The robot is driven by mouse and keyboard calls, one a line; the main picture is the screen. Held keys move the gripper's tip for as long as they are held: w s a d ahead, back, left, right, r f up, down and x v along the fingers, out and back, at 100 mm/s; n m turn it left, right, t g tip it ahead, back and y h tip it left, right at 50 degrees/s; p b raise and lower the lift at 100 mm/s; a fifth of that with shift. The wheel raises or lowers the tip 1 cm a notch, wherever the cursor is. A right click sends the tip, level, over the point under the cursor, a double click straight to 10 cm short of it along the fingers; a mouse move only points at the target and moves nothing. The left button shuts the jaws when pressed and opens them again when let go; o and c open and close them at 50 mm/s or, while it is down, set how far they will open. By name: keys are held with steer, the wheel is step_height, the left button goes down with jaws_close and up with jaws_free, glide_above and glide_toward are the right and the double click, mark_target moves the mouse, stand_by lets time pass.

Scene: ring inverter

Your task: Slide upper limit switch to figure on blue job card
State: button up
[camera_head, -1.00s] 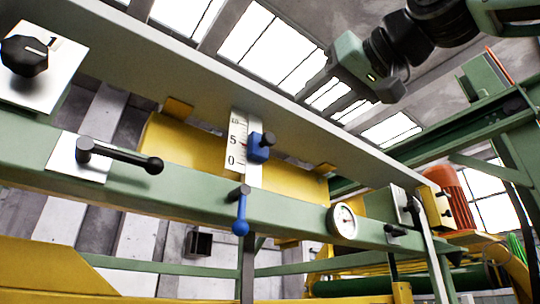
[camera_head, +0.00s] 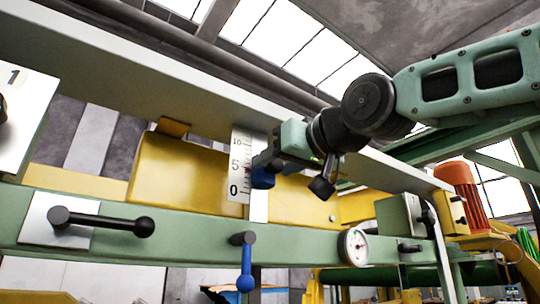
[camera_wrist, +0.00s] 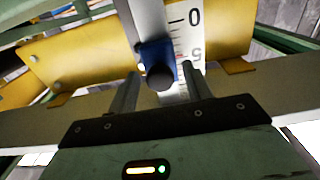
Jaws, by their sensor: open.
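The upper limit switch appears to be the blue slider block (camera_head: 262,179) on the upright scale plate (camera_head: 240,152) marked 0, 5 and 10. In the head view my gripper (camera_head: 270,164) is right at the block and partly covers it. In the wrist view the blue block (camera_wrist: 155,62) with its round dark knob lies between the tips of my open gripper (camera_wrist: 159,76), one finger on each side. Whether a finger touches it cannot be told. A small red mark (camera_wrist: 182,88) shows beside the block, near the 5. I see no blue job card in these views.
A black-knobbed lever (camera_head: 105,222) is at left and a round dial (camera_head: 354,246) at right. Yellow panels (camera_head: 175,172) lie behind the scale.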

steer(key=shift+p+x, duration=0.35)
steer(key=shift+x, duration=1.1)
